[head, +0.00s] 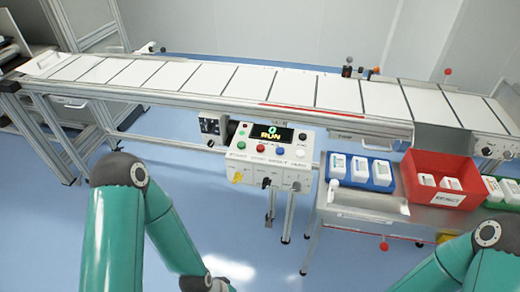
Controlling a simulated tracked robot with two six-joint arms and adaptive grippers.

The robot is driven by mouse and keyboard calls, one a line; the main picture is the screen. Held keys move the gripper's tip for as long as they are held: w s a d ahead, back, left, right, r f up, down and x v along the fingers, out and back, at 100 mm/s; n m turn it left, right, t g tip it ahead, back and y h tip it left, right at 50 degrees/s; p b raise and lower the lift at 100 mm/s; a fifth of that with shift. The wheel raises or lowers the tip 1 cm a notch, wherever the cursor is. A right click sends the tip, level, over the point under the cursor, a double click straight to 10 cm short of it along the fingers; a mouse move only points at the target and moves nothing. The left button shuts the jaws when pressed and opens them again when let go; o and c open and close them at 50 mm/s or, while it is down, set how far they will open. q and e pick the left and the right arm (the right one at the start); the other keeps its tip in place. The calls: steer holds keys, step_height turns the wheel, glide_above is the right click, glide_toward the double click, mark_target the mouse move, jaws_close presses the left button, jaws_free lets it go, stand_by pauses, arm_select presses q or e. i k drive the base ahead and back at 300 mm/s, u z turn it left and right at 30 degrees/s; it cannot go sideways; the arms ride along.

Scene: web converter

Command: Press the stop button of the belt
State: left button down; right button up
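My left arm reaches in at lower left and my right arm at lower right, both apart from the box. Neither gripper shows; both lie outside the picture.
A steel table (350,203) at right holds a blue tray (362,170) with white packs and a red bin (437,179) marked REJECT. The floor in front of the box is clear.

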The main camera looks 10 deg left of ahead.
mark_target(260, 148)
steer(key=k, duration=1.3)
steer(key=u, duration=0.35)
steer(key=i, duration=0.8)
steer(key=u, duration=0.35)
steer(key=i, duration=1.2)
steer(key=z, duration=0.7)
